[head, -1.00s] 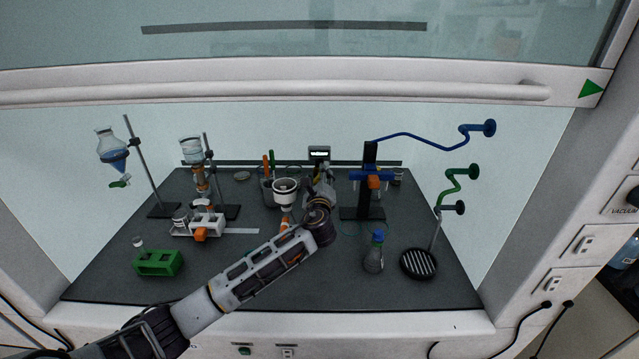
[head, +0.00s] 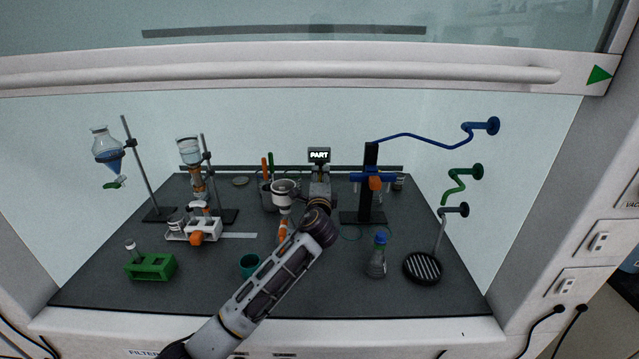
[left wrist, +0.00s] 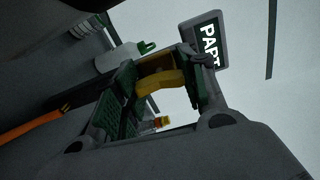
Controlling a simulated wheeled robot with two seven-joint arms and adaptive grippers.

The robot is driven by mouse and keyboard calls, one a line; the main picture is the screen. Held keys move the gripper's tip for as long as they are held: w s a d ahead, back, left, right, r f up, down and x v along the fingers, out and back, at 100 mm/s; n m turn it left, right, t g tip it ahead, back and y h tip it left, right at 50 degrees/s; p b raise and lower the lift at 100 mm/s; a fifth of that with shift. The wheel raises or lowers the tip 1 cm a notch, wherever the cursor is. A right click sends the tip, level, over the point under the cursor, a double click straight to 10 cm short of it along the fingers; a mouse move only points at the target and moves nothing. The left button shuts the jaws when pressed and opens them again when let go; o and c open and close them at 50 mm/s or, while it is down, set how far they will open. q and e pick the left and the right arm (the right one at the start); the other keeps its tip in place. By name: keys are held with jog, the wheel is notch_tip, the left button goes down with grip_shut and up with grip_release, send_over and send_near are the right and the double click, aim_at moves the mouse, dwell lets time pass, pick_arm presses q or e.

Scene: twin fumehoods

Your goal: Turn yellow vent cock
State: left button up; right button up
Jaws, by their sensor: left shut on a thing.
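The yellow vent cock (left wrist: 160,86) shows in the left wrist view as a bent yellow handle between the green-padded fingers of my left gripper (left wrist: 168,78). The gripper is shut on it. In the head view my left gripper (head: 319,188) is at the back middle of the bench, just below a small display reading PART (head: 319,155). There the wrist and gripper body hide the fingertips and the cock. The display also shows, tilted, in the left wrist view (left wrist: 205,45), close beyond the fingers. My right gripper is in neither view.
A white funnel-topped piece (head: 285,188) stands close left of the gripper. A blue-clamped stand (head: 369,160) is close right. A blue-capped flask (head: 376,262), a black drain grate (head: 422,268), a teal cup (head: 249,264) and a green rack (head: 150,267) stand nearer the front.

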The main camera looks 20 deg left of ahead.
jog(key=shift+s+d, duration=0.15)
pick_arm(q)
jog(key=o, duration=1)
jog(key=shift+o, duration=0.2)
jog(key=shift+s, duration=0.2)
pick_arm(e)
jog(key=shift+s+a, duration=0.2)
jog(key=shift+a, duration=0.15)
pick_arm(q)
jog(key=v, duration=1.1)
jog(key=shift+s, duration=0.3)
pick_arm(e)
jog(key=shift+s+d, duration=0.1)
